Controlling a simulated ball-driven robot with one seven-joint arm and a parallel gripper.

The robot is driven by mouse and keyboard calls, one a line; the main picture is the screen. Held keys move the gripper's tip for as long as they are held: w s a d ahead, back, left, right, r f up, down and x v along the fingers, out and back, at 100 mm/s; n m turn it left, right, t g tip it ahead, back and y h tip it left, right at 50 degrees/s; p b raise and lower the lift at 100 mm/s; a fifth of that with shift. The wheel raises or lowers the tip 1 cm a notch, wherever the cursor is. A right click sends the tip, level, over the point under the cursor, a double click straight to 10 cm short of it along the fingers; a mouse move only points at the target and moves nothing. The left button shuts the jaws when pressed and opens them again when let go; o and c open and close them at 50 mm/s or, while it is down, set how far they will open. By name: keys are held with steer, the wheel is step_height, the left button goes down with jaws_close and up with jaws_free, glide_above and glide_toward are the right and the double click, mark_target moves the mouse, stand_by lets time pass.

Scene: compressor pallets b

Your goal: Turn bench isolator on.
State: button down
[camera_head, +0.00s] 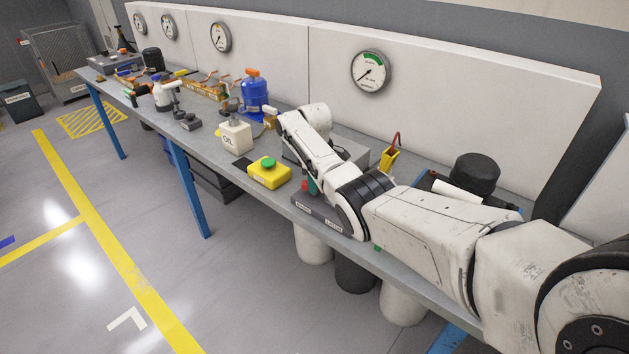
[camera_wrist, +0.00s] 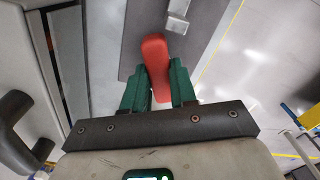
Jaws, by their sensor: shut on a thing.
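A red handle (camera_wrist: 155,60) shows in the wrist view between the two green fingers of my gripper (camera_wrist: 157,78), which is shut on it. I take it for the handle of the bench isolator. A grey plate (camera_wrist: 135,25) lies behind it, with a light metal piece (camera_wrist: 178,14) beyond the handle. In the head view a small part of the red handle (camera_head: 305,185) shows beside my gripper (camera_head: 311,187) near the bench's front edge. My arm hides most of this spot, so I cannot read whether the isolator is on or off.
The long grey bench (camera_head: 215,165) carries a yellow box with a green button (camera_head: 268,174), a white oil can (camera_head: 236,137) and a blue bottle (camera_head: 254,95). A grey box (camera_head: 350,152) stands behind my gripper. Gauges line the white back panel. The floor in front is clear.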

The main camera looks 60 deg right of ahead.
steer(key=m, duration=0.5)
steer(key=shift+m, duration=0.3)
stand_by(0.4)
steer(key=c, duration=0.9)
jaws_free()
steer(key=shift+r, duration=0.1)
step_height(320, 180, up, 11)
steer(key=shift+f+b, duration=0.2)
steer(key=shift+b, duration=0.2)
